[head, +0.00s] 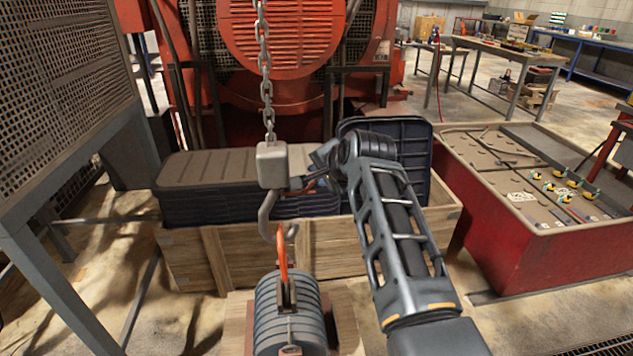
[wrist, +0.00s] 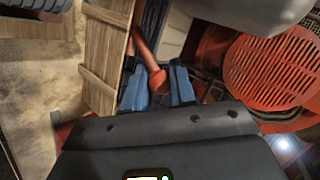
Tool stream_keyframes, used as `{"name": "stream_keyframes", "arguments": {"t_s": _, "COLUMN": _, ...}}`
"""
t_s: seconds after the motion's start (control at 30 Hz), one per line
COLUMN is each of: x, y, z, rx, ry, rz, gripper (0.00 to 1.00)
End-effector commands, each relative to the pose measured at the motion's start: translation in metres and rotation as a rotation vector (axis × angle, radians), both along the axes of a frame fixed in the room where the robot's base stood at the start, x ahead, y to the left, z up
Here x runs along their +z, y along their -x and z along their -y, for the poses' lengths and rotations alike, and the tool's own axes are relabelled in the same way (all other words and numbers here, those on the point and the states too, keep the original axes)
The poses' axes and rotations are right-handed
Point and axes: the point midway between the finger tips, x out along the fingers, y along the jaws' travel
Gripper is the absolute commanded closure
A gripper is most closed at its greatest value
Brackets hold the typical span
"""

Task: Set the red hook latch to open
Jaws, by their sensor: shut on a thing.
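The hook (head: 266,214) hangs under a grey block (head: 272,165) on a chain. The red hook latch (head: 302,187) shows as a thin, partly hidden piece just below the block, reaching right from the hook toward my gripper (head: 322,165). In the wrist view the latch is a red bar (wrist: 144,50), its end between the two blue fingers of my gripper (wrist: 158,86). My gripper is shut on that end. An orange loop (head: 281,252) on a grey ribbed weight (head: 290,314) stands at the hook's open bottom; whether they touch is unclear.
A wooden crate (head: 195,258) with dark lidded cases (head: 215,170) stands behind the hook. A red engine (head: 285,40) is at the back. A mesh frame (head: 60,90) is at left, a red bench (head: 490,225) at right. The chain (head: 265,85) hangs left of my arm.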

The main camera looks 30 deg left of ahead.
Motion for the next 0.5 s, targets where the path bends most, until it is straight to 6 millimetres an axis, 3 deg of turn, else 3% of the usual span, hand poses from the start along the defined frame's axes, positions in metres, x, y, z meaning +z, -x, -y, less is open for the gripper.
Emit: {"name": "stream_keyframes", "arguments": {"t_s": 0.5, "x": 0.0082, "y": -0.0005, "z": -0.0049, "rx": 0.001, "ry": 0.079, "rz": 0.067, "gripper": 1.00}}
